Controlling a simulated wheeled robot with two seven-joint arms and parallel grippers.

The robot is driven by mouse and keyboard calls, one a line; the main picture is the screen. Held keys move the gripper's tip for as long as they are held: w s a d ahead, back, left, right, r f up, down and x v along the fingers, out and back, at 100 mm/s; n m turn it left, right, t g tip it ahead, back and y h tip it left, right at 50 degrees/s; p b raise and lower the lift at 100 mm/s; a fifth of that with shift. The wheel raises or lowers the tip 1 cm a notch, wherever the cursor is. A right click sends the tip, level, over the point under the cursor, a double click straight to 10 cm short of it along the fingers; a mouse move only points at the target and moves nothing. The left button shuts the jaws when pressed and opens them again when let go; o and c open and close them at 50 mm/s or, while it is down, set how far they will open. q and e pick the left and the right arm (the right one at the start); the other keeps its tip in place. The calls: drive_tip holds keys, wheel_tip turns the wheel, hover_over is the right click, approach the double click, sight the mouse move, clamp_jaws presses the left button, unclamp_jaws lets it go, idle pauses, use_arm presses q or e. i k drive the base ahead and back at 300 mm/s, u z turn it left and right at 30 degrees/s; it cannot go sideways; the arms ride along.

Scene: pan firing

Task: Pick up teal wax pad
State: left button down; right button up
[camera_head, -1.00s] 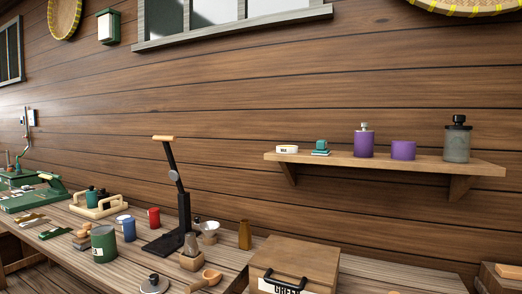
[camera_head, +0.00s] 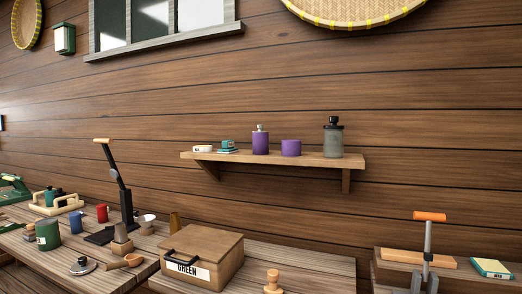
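A flat pad with teal edges, a yellowish top and a small label (camera_head: 491,268) lies on the wooden surface at the far right. A small teal block (camera_head: 228,144) sits on a flat teal-and-white piece (camera_head: 228,151) on the wall shelf. I cannot tell for sure which of these is the teal wax pad. Neither of my grippers is in view.
The wall shelf (camera_head: 270,160) also holds a white tin (camera_head: 203,149), purple containers (camera_head: 261,143) and a grey jar (camera_head: 333,142). A wooden box marked GREEN (camera_head: 213,247) stands on the bench. An orange-handled stand (camera_head: 428,245) is left of the pad.

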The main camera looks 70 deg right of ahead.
sight(227, 148)
drive_tip(key=k, duration=0.25)
drive_tip(key=z, duration=1)
